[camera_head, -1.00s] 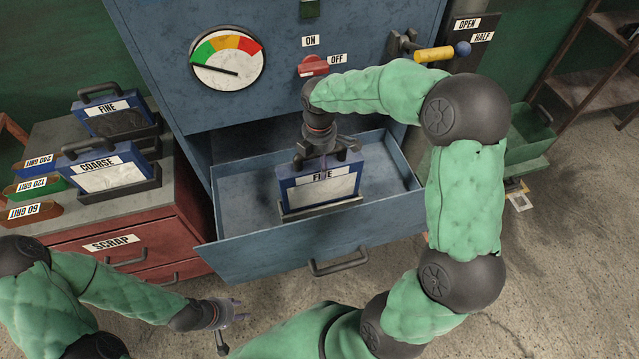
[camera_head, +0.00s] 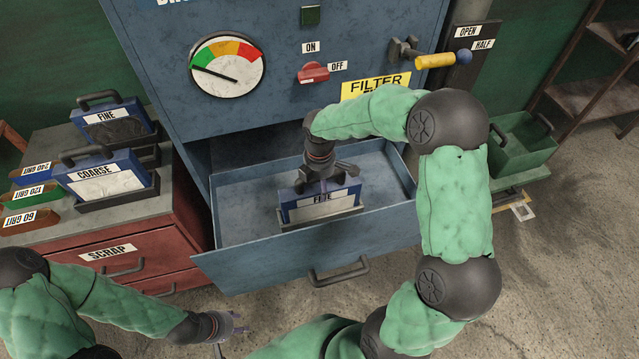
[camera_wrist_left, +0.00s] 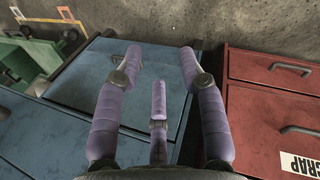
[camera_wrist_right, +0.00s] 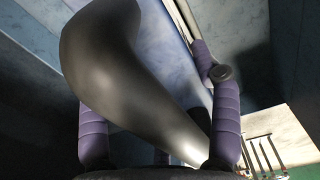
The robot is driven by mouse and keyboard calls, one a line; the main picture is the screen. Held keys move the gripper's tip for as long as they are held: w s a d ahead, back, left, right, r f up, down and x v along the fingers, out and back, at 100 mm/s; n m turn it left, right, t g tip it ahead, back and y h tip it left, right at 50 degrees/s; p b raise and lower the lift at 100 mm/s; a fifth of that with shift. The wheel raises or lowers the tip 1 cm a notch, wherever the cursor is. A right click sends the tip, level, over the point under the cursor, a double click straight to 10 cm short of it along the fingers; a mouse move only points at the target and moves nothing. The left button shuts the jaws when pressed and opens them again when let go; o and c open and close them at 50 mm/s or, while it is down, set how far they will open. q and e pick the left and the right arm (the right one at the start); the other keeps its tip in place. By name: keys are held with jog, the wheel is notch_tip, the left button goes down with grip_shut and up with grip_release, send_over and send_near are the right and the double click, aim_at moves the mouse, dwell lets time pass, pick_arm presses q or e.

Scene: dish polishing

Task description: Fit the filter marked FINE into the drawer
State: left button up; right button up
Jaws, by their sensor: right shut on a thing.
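A blue-framed filter labelled FINE (camera_head: 322,201) with a pale face stands upright in the open blue drawer (camera_head: 245,246), its lower part sunk in a slotted holder. My right gripper (camera_head: 325,178) reaches down from above and is shut on this filter's black handle (camera_wrist_right: 130,75), which fills much of the right wrist view. Whether the filter touches the bottom is hidden. My left gripper (camera_head: 232,325) is empty with fingers spread, low in front of the drawer; its fingers (camera_wrist_left: 160,65) also show in the left wrist view.
A second FINE filter (camera_head: 108,118) with a dark face and a COARSE filter (camera_head: 100,174) stand in holders on the red SCRAP cabinet (camera_head: 150,250). A red switch (camera_head: 313,73), gauge and yellow-handled lever (camera_head: 435,61) are on the machine. A green bin (camera_head: 522,145) stands right.

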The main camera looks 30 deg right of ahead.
jog(key=o, duration=1.7)
notch_tip(320, 180, up, 12)
jog(key=p, duration=0.2)
jog(key=shift+r+p, duration=0.1)
jog(key=shift+p, duration=0.3)
